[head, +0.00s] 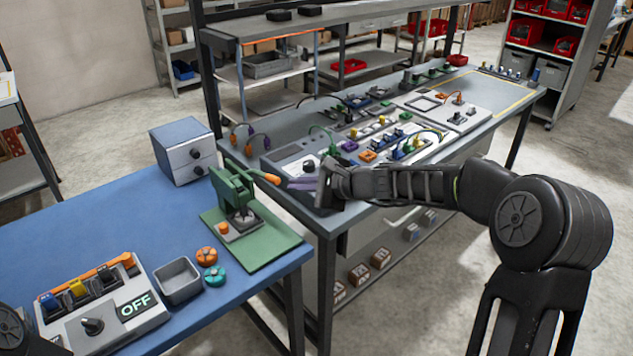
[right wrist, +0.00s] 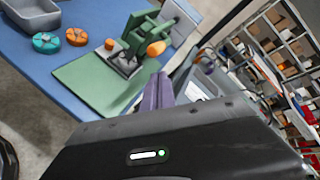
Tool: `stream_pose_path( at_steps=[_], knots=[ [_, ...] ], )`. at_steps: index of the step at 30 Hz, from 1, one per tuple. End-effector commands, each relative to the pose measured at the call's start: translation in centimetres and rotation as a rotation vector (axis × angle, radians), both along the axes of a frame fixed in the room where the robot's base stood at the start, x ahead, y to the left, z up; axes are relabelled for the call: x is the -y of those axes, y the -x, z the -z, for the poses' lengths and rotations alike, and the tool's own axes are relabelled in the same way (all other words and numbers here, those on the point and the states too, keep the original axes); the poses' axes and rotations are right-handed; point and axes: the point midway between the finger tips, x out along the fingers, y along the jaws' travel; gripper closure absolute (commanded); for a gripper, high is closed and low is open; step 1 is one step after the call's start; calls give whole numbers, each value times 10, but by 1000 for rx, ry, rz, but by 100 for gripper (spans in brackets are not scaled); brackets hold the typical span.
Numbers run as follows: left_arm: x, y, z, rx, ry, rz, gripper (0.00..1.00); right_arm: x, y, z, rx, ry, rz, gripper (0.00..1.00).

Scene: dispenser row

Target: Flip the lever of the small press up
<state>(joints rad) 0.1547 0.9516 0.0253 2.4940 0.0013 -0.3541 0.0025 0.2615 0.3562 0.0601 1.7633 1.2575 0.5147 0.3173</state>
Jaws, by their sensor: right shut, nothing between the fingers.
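The small green press (head: 232,190) stands on a green base board (head: 262,238) on the blue table. Its lever ends in an orange knob (head: 272,179) and points right toward my gripper, sloping slightly down. In the right wrist view the press (right wrist: 135,42) and the orange knob (right wrist: 156,48) lie just beyond my fingers. My right gripper (head: 303,184) has purple fingers, shut and empty, a short way right of the knob. They show together in the wrist view (right wrist: 158,92), seemingly apart from the knob. My left gripper is not in view.
A blue-grey drawer box (head: 182,150) stands behind the press. A grey tray (head: 178,281), orange and teal round pieces (head: 207,256) and a switch panel (head: 100,305) are left of it. A grey bench (head: 330,118) with cables and fixtures lies behind my right gripper.

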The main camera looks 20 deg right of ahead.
Motion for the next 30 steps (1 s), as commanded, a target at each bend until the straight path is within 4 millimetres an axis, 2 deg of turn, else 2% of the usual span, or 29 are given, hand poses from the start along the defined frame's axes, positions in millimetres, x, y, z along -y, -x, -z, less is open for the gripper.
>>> stream_pose_path(
  at_steps=[6,17,20,26,30],
  knots=[
    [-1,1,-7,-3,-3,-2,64,-15,1,-8,-2,0,1,100],
    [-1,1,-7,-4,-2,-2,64,-15,0,-9,-1,1,2,100],
    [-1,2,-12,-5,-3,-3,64,-16,-2,-20,1,1,1,100],
    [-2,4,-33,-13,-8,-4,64,-23,-16,-60,1,1,-1,100],
    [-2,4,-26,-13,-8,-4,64,-22,-15,-53,-2,0,0,100]
  ],
)
